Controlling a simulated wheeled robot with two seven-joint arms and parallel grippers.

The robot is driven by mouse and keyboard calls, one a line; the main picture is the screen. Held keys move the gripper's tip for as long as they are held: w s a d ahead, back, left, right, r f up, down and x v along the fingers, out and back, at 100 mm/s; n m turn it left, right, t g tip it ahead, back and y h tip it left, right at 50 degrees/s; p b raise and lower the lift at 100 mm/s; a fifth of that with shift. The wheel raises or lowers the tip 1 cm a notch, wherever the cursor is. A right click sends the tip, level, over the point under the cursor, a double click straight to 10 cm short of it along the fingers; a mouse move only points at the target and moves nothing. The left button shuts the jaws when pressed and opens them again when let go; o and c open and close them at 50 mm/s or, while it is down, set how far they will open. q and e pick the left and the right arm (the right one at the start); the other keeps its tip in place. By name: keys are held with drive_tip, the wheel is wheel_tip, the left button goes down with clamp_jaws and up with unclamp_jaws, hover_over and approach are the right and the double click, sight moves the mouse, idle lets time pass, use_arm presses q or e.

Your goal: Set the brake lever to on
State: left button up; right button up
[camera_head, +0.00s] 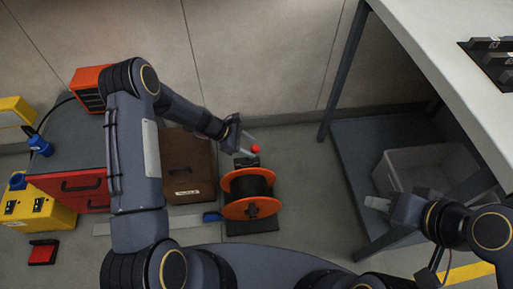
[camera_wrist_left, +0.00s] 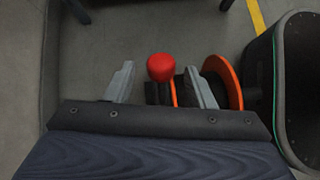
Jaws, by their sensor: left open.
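The brake lever shows as a red ball knob (camera_head: 255,149) at the back of a spool stand with an orange-flanged spool (camera_head: 249,207). My left gripper (camera_head: 243,152) is at the knob, coming in from the left. In the left wrist view the red knob (camera_wrist_left: 161,67) lies between the two open grey fingers (camera_wrist_left: 160,85), closer to the right one, with no clear contact. The lever's shaft below the knob is mostly hidden. My right gripper (camera_head: 376,203) is at the right near the bin; its fingers are too small to tell apart.
A brown case (camera_head: 190,165) stands left of the spool. A red drawer unit (camera_head: 84,183) and yellow boxes (camera_head: 40,212) are further left. A table (camera_head: 440,50) and a pale bin (camera_head: 400,160) are at the right. The floor between spool and table is clear.

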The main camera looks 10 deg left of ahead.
use_arm(q)
drive_tip(key=shift+v, duration=1.45)
